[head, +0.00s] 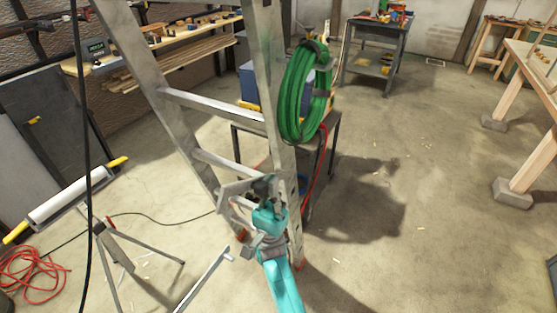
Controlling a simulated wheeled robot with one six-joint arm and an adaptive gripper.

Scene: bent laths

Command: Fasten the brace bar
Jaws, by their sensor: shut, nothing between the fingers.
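An aluminium stepladder (181,101) stands upright in the middle of the head view, with its rungs running between two long rails. My gripper (262,186) is at the ladder's lower right rail, in front of it, at the end of my teal arm. Its grey jaws are shut with nothing seen between them. A short grey metal piece (234,188) lies just left of the jaws; I cannot tell if it touches them. A thin, pale metal bar (204,279) slants at the lower left of my arm, apart from my gripper. I cannot tell which is the brace bar.
A green hose coil (302,92) hangs on the ladder's right side. A roller stand (72,194) is at left, near a red cable (30,275). A dark cart (328,150) stands behind the ladder. The floor at right is mostly clear before the wooden trestle (530,155).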

